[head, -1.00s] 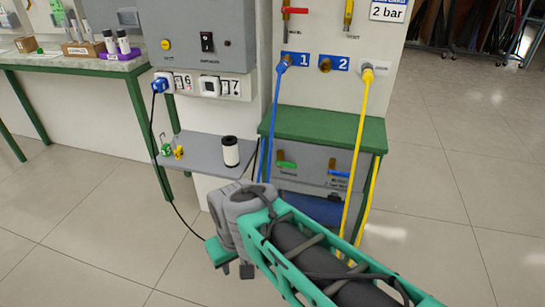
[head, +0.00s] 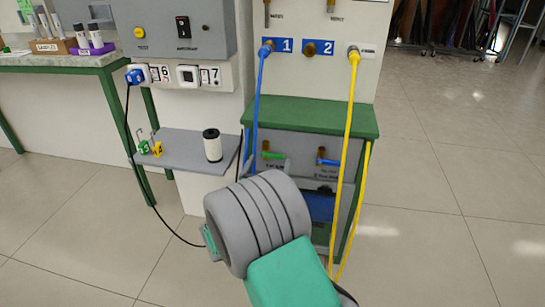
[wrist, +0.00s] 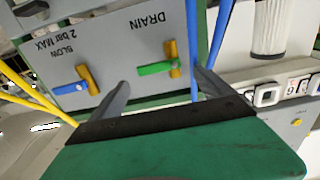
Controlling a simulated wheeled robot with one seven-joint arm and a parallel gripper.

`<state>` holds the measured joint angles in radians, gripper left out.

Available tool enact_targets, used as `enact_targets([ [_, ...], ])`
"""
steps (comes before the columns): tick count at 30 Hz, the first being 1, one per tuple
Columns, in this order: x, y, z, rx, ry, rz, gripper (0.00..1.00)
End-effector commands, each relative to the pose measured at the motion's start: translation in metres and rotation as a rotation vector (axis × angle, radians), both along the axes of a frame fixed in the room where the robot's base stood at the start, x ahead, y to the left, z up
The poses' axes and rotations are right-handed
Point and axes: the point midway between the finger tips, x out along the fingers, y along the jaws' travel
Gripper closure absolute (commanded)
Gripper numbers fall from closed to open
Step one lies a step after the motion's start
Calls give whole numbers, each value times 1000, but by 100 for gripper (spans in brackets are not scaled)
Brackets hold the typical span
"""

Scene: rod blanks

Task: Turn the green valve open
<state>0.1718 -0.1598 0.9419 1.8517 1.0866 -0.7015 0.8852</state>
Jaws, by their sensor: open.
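The green valve handle (head: 273,155) is on the grey panel under the green bench, crosswise to its brass body (head: 265,146). In the wrist view the green handle (wrist: 155,68) lies below the word DRAIN, with its brass body (wrist: 174,58) at its right end. My gripper (wrist: 161,77) is open and empty. Its two fingers point at the panel, one on either side of the green handle in the picture, and neither is seen touching it. In the head view my arm hides the fingers.
A blue valve handle (wrist: 71,88) marked BLOW sits left of the green one. A blue hose (head: 258,105) and a yellow hose (head: 348,150) hang in front of the bench (head: 315,117). A shelf (head: 180,158) holding a white cylinder (head: 212,146) stands left.

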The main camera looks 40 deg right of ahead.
Motion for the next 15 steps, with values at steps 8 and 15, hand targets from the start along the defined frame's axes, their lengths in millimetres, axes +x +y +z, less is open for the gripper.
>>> enact_targets([
  [8,29,-40,-1,2,1,-3,9],
  [15,35,-45,0,1,2,1,9],
])
